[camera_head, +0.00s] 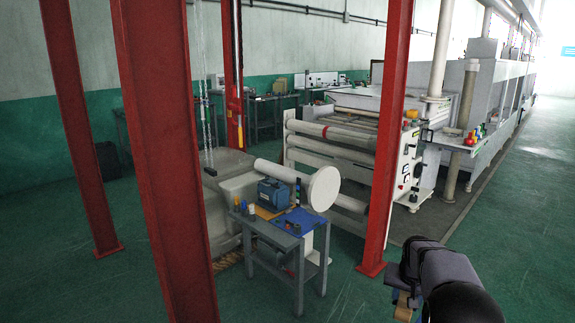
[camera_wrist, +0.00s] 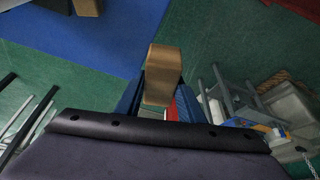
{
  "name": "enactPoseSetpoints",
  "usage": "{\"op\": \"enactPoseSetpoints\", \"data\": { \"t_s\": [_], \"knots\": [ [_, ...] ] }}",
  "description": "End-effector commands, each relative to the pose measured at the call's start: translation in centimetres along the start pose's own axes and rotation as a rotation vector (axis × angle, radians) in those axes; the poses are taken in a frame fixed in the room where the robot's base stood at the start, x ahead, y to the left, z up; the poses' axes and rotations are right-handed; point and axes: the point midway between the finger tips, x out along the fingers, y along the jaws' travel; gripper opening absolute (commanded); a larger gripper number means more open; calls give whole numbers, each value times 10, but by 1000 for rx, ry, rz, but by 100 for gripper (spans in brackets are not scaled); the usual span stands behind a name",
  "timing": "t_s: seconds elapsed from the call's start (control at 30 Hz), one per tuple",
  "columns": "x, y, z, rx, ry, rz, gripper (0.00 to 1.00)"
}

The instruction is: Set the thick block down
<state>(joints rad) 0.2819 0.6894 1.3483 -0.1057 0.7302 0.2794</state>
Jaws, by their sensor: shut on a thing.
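My gripper (camera_wrist: 160,100) is shut on the thick block (camera_wrist: 163,75), a tan-brown block held between two blue fingers in the wrist view. The block is up in the air, with green floor and part of a blue surface behind it. In the head view my arm comes in at the lower right, and a tan piece (camera_head: 404,303), which looks like the block, shows at its lower left side. The fingertips are not clear there. A second brown block (camera_wrist: 88,6) is cut off by the top edge of the wrist view, at the blue surface (camera_wrist: 85,38).
A small grey table (camera_head: 268,232) with a blue mat (camera_head: 308,221) and a blue machine (camera_head: 273,194) stands left of my arm. Open green floor (camera_head: 520,230) lies at the right. A grey frame (camera_wrist: 225,95) shows in the wrist view.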

Motion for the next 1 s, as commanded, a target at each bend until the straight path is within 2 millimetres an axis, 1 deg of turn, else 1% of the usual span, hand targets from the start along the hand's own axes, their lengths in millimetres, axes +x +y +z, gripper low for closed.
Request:
{"op": "enactPoseSetpoints", "data": {
  "t_s": [0.03,0.17,0.2,0.27,0.4,0.6,0.7,0.83,1.0],
  "knots": [
    [-12,-12,9,-35,0,-15,11],
    [-30,-36,39,-116,-1,-49,11],
    [-35,-42,49,-142,-1,-60,11],
    [-44,-51,64,-179,0,-75,11],
    [-63,-68,102,-262,2,-109,11],
    [-86,-80,154,-365,4,-147,11],
    [-94,-83,174,-403,6,-160,11],
    [-100,-84,193,-439,8,-172,11],
    [-104,-84,204,-459,9,-178,11]
  ]
}}
